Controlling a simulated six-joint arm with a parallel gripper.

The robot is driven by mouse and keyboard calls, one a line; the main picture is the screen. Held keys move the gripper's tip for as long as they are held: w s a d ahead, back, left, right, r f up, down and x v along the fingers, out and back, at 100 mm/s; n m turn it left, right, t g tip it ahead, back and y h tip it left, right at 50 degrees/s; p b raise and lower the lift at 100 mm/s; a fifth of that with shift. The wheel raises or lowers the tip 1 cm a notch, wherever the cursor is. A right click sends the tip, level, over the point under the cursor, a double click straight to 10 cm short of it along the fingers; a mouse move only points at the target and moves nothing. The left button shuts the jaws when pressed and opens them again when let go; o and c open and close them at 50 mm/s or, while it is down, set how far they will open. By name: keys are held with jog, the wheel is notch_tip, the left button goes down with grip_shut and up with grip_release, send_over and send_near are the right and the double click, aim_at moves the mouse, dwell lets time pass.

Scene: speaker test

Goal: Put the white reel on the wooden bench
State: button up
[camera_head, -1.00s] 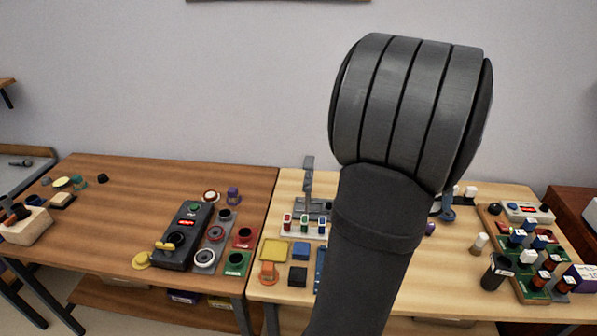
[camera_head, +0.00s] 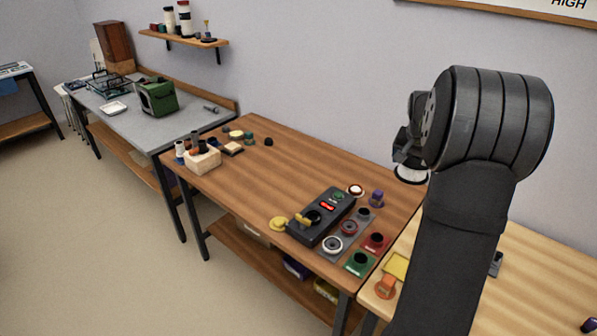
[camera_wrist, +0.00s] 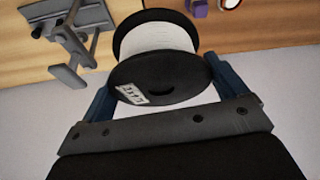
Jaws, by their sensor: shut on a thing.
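The white reel (camera_wrist: 162,40) has black end flanges and a small printed label on the flange facing the wrist camera. My gripper (camera_wrist: 160,82) is shut on it, with a blue finger on either side. In the head view the reel (camera_head: 411,174) hangs partly hidden at my gripper (camera_head: 408,158), in the air at the right. The brown wooden bench (camera_head: 290,150) stands in the middle, below and to the left of the reel. Its centre is bare.
A black control box (camera_head: 322,217), coloured blocks and a yellow disc (camera_head: 279,223) crowd the brown bench's right front. A wooden block holder (camera_head: 203,160) and small caps sit at its left end. A lighter wood bench (camera_head: 530,265) adjoins at right. A grey bench (camera_head: 190,123) stands farther left.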

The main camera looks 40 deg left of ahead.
jog(key=s+a+n+y, duration=0.1)
jog(key=s+a+n, duration=0.1)
jog(key=a, duration=0.5)
jog(key=s+a+n, duration=0.2)
jog(key=s+a, duration=0.1)
jog(key=a, duration=0.4)
jog(key=n+g+y, duration=0.1)
jog(key=n+y, duration=0.1)
jog(key=n, duration=0.1)
send_over(273, 201)
jog(key=s+d, duration=0.1)
jog(key=d, duration=0.1)
notch_tip(273, 201, down, 18)
jog(key=shift+s, duration=0.1)
jog(key=shift+s+a+f, duration=0.1)
jog(key=shift+a+f, duration=0.2)
jog(key=shift+f, duration=1.85)
